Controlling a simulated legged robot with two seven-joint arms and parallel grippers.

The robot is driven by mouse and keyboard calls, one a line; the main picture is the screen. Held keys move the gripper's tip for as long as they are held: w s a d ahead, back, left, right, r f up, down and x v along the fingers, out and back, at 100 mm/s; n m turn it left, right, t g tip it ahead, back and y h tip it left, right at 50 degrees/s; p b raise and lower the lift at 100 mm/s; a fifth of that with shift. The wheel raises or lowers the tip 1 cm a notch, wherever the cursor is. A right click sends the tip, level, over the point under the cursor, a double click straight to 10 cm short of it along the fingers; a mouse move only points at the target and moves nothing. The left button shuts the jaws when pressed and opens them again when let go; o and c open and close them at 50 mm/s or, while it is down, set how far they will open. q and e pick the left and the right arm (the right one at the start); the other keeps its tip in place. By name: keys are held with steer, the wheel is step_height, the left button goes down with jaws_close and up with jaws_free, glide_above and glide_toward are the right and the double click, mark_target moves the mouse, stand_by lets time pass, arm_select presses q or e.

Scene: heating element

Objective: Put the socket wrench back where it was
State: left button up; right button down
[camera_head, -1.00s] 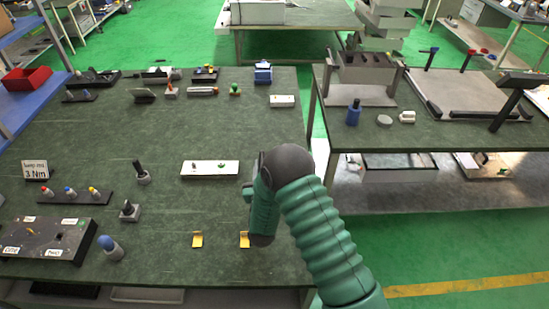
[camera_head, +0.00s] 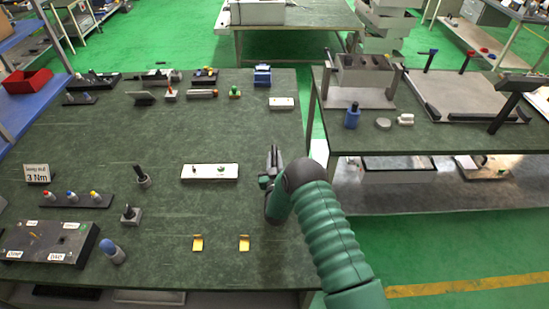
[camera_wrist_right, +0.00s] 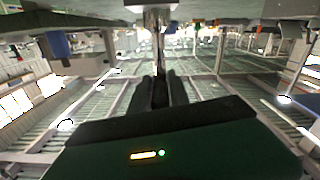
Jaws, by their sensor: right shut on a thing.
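My right gripper (camera_head: 273,156) is over the right part of the green table, just right of a white strip. It points away from me and also shows in the right wrist view (camera_wrist_right: 161,78). There it is shut on a dark and metallic piece, taken as the socket wrench (camera_wrist_right: 157,40), which sticks out beyond the fingertips. Most of the wrench is hidden in the head view. Two yellow brackets, one left (camera_head: 197,243) and one right (camera_head: 244,243), stand empty at the table's front. My left gripper is out of view.
The white strip (camera_head: 209,173) lies left of the gripper. A dark box (camera_head: 45,240) with labels, a blue-topped tool (camera_head: 112,251) and small holders stand on the left. A second table (camera_head: 440,135) lies to the right across a gap. The table around the brackets is clear.

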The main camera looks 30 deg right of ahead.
steer(key=c, duration=1.6)
jaws_free()
steer(key=shift+d+f, duration=0.1)
steer(key=shift+d, duration=0.1)
steer(key=o, duration=0.4)
steer(key=shift+d, duration=0.25)
steer(key=shift+c, duration=0.2)
steer(key=shift+a, duration=0.25)
steer(key=shift+s+a, duration=0.3)
steer(key=b+v, duration=0.1)
steer(key=v, duration=1)
steer(key=s+a+r+n+g+y, duration=0.1)
steer(key=a+r+g+y, duration=0.15)
steer(key=a+y, duration=0.2)
steer(key=s+a+r+n+g+y, duration=0.1)
steer(key=a+n+g+y, duration=0.15)
steer(key=a, duration=0.35)
steer(key=s+a+r+g+y, duration=0.1)
steer(key=s+a+g, duration=0.1)
steer(key=s, duration=0.8)
steer(key=s+a+r+g+y, duration=0.1)
steer(key=s+g, duration=0.4)
steer(key=s, duration=0.5)
steer(key=shift+s+a+r+n, duration=0.2)
steer(key=shift+a+r+n, duration=0.15)
steer(key=shift+a+r, duration=0.3)
